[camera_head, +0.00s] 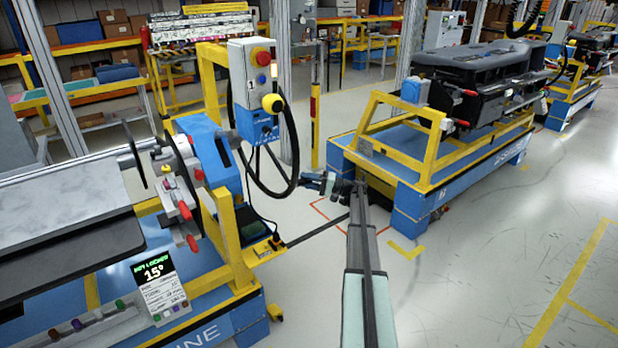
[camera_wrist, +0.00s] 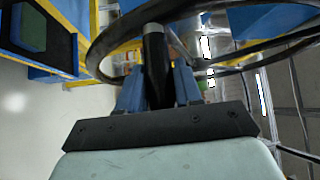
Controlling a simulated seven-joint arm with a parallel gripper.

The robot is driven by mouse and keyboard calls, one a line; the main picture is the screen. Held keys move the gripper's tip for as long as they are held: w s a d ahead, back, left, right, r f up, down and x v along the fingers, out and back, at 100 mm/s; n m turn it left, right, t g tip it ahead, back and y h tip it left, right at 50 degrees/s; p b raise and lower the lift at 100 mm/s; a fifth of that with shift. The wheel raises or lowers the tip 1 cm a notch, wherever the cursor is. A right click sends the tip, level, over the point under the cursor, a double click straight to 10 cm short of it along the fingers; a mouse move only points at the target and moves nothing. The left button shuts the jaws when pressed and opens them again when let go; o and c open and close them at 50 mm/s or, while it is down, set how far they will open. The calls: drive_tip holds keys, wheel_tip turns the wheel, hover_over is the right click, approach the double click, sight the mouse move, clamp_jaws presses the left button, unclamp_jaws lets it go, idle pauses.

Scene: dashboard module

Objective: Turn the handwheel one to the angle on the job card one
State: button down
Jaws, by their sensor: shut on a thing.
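Handwheel one (camera_head: 293,150) is a large thin black wheel on the blue and grey unit marked 1 (camera_head: 246,75). My gripper (camera_head: 316,183) is at the lower right of its rim. In the wrist view, my gripper's blue fingers (camera_wrist: 158,88) are shut on the black cylindrical handle (camera_wrist: 155,62) of the wheel, and the rim (camera_wrist: 98,50) curves past above them. The job card (camera_head: 163,297) hangs at the lower left; a black display above its white sheet reads 15° under a small green line. The sheet's smaller print is hard to read.
A yellow post (camera_head: 232,235) and blue base (camera_head: 225,330) stand left of my arm. A second blue and yellow stand (camera_head: 440,160) with a black dashboard module (camera_head: 480,65) is at right. Open floor (camera_head: 500,260) lies at lower right.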

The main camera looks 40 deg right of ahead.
drive_tip(key=shift+w+f, duration=0.1)
drive_tip(key=shift+f, duration=0.1)
drive_tip(key=c, duration=0.8)
unclamp_jaws()
drive_tip(key=shift+c, duration=0.2)
drive_tip(key=v, duration=1.3)
drive_tip(key=shift+s+d, duration=0.3)
drive_tip(key=shift+w+m, duration=0.1)
drive_tip(key=shift+m, duration=0.2)
